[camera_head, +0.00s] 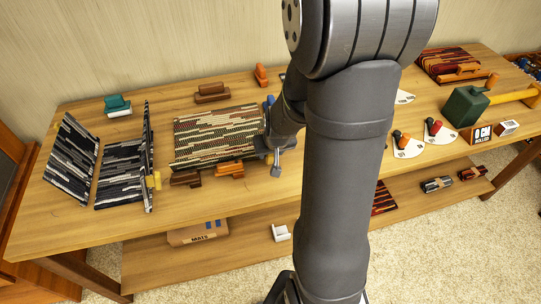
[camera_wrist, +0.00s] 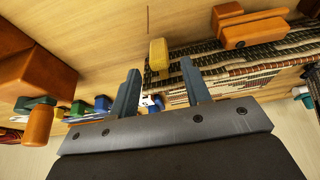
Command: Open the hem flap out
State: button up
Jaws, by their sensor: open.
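A cream, green and dark striped woven mat (camera_head: 215,132) lies on the table left of my gripper (camera_head: 272,150). In the wrist view the mat (camera_wrist: 255,68) runs off to the right, with a narrow dark-striped strip along its edge. A yellow tab (camera_wrist: 158,54) sits at the strip's end; I cannot tell whether the strip is the hem flap, folded over or flat. My gripper (camera_wrist: 162,84) is open with two blue fingers apart; the tab appears beyond the gap between them, with no contact visible. My arm hides the mat's right side in the head view.
An orange clamp (camera_head: 230,169) and a brown one (camera_head: 186,178) sit along the mat's front edge. A dark woven piece with an upright panel (camera_head: 147,150) stands at left. A green box (camera_head: 466,106) stands at right. A brown block (camera_wrist: 38,75) is close left in the wrist view.

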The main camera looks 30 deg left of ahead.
aim_at(270, 157)
jog(key=shift+x, duration=2.8)
grip_shut()
